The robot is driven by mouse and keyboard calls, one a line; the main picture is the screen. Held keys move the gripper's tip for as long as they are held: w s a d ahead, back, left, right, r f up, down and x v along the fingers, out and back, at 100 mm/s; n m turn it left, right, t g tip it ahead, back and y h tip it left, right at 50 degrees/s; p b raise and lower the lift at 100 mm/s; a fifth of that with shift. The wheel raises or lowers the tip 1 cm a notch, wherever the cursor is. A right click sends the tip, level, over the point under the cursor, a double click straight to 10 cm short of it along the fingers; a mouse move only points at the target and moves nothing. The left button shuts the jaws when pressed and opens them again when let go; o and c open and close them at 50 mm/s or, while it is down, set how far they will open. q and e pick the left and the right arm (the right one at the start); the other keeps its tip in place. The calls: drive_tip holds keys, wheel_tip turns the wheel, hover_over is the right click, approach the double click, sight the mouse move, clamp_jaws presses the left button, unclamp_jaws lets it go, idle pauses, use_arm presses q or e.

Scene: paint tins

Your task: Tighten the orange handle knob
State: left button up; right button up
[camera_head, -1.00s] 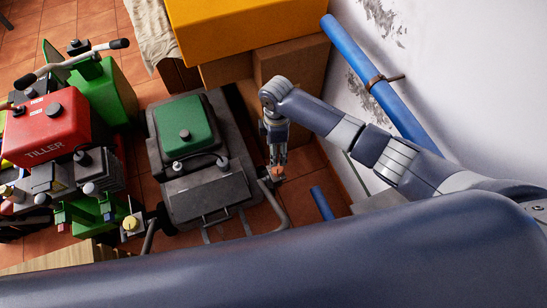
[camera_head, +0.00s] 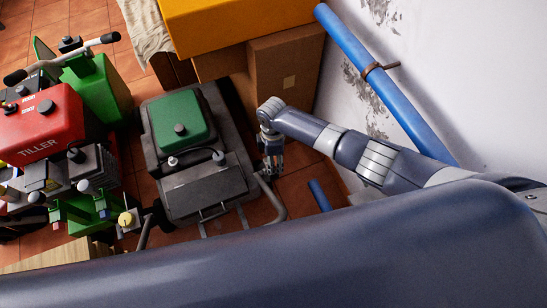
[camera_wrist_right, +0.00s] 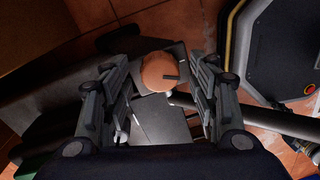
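The orange knob (camera_wrist_right: 159,72) is round with a dark slot or mark. In the right wrist view it shows ahead, between the two fingers of my right gripper (camera_wrist_right: 162,85), with a gap on each side. The fingers are apart and hold nothing; I cannot tell how far below the fingertips the knob lies. In the head view my right gripper (camera_head: 272,170) points down beside the bent handle bar (camera_head: 273,200) of the dark machine with a green tank (camera_head: 178,120). The knob is hidden there. My left gripper is out of view.
A red tiller (camera_head: 45,125) and green machine parts stand at the left. Cardboard boxes (camera_head: 283,75) and a yellow box (camera_head: 225,20) are at the back. A blue pipe (camera_head: 385,85) leans on the white wall. A short blue tube (camera_head: 320,196) lies on the tiled floor.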

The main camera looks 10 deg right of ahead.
drive_tip(key=c, duration=0.8)
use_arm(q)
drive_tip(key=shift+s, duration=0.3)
use_arm(e)
drive_tip(key=shift+c, duration=0.2)
